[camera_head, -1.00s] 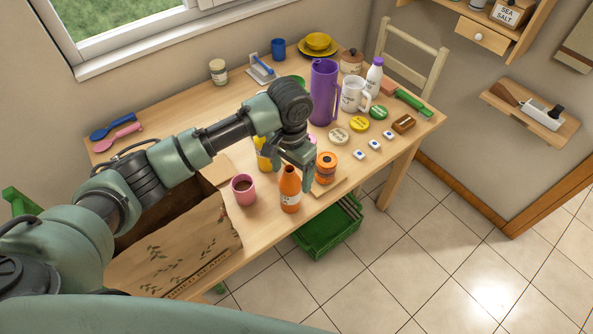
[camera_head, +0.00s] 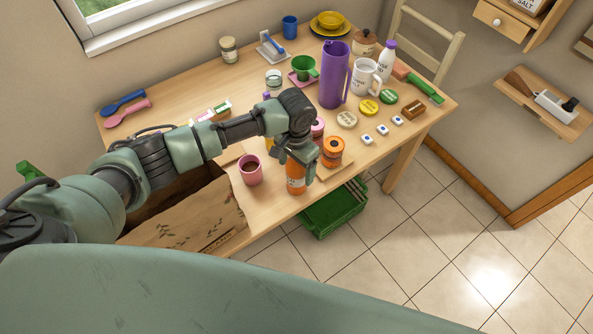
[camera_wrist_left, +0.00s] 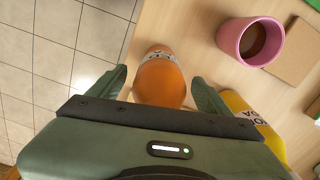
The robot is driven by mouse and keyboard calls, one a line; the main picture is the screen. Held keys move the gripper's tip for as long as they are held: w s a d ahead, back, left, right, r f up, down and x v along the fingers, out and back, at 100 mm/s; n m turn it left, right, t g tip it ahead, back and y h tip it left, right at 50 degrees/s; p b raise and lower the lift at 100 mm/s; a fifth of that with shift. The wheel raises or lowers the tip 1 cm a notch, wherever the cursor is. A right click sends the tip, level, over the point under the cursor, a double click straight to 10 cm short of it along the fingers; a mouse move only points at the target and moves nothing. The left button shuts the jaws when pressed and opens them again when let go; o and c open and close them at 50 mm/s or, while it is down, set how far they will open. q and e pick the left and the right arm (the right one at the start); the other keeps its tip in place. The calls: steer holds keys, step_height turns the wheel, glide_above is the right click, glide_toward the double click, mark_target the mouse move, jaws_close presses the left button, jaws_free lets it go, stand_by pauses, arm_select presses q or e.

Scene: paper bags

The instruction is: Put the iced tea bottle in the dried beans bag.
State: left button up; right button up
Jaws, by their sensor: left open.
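The orange iced tea bottle (camera_head: 296,184) stands upright near the table's front edge. Its upper part is hidden behind my gripper in the head view. My left gripper (camera_head: 301,165) is open at the bottle. In the left wrist view the bottle (camera_wrist_left: 160,82) lies between the two spread fingers, with visible gaps on both sides; its label is only partly readable. The dried beans bag (camera_head: 195,222) is brown paper with a leaf print, at the table's front left. My left arm passes over it and hides part of its opening. My right gripper is not in view.
A pink mug (camera_head: 250,170) with dark contents stands left of the bottle, an orange jar (camera_head: 333,152) to its right. A yellow bottle (camera_wrist_left: 250,108) is close to one finger. A green crate (camera_head: 335,212) sits below the table edge. A tall purple pitcher (camera_head: 334,75) stands farther back.

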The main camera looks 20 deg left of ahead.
arm_select(q)
steer(key=c, duration=1.6)
